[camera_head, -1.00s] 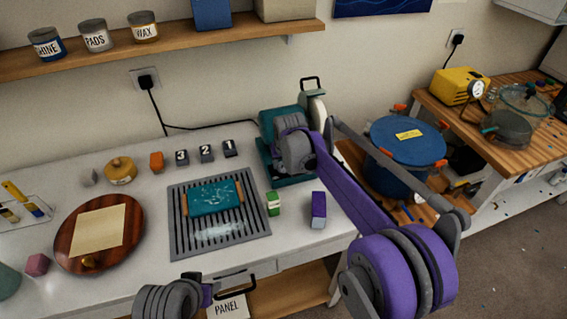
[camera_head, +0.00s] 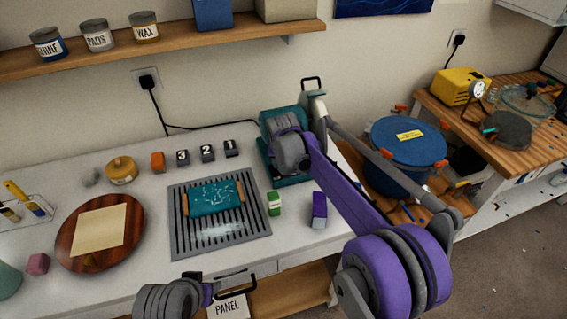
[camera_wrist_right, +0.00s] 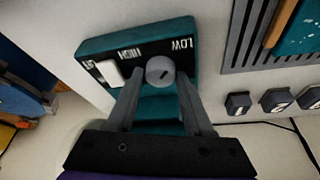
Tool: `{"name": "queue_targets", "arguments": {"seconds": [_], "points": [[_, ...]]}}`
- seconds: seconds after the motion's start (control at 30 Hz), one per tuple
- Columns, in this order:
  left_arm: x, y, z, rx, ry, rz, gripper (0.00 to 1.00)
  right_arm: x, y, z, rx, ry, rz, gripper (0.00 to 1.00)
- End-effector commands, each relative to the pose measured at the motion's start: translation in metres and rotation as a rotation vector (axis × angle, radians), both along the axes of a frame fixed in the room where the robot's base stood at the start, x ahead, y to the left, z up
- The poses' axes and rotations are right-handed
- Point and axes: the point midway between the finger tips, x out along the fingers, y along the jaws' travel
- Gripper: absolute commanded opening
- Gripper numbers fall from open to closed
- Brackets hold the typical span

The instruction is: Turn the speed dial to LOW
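The speed dial (camera_wrist_right: 160,70) is a round grey knob with a short dark slanted mark, on the face of a teal machine (camera_wrist_right: 100,45). In the right wrist view the face carries the words LOW and HIGH, upside down. My right gripper (camera_wrist_right: 161,78) is open, its fingertips on either side of the dial; contact is unclear. In the head view the teal machine (camera_head: 270,120) stands at the back right of the bench, and my right wrist hides its dial. My left gripper (camera_head: 212,290) is low at the bench front near a dark handle; its fingers are unclear.
A white rocker switch (camera_wrist_right: 108,72) sits beside the dial. A grey slotted mat (camera_head: 220,245) with a teal slab (camera_head: 214,196) lies left of the machine. A blue pot (camera_head: 405,155) is at right.

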Motion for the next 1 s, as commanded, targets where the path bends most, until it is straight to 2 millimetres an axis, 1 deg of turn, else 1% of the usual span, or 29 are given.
{"name": "queue_targets", "arguments": {"seconds": [0.03, 0.1, 0.13, 0.37, 0.47, 0.57, 0.83, 1.0], "points": [[0.000, 0.000, 0.000, 0.000, 0.000, 0.000, 0.50, 0.000, 0.000, 0.000, 0.000, 0.000, 0.000, 0.62], [0.000, 0.000, 0.000, 0.000, 0.000, 0.000, 0.50, 0.000, 0.000, 0.000, 0.000, 0.000, 0.001, 0.75], [0.000, 0.000, 0.000, 0.000, 0.000, 0.000, 0.50, 0.000, 0.000, 0.000, 0.000, 0.000, 0.001, 0.76], [0.000, 0.000, 0.000, 0.000, 0.000, 0.000, 0.50, 0.000, 0.000, 0.000, 0.000, -0.001, 0.001, 0.76], [0.000, 0.000, 0.000, 0.000, 0.000, 0.000, 0.50, -0.001, 0.000, 0.004, -0.001, -0.001, 0.002, 0.76], [0.000, 0.000, 0.000, 0.000, 0.000, 0.000, 0.50, -0.006, 0.000, 0.015, -0.001, -0.001, 0.002, 0.76], [0.000, 0.000, 0.001, 0.000, -0.001, 0.000, 0.50, -0.027, 0.001, 0.065, -0.001, -0.001, 0.002, 0.76], [0.001, 0.000, 0.002, 0.000, -0.001, 0.000, 0.50, -0.037, 0.000, 0.089, -0.001, 0.000, 0.002, 0.76]]}}
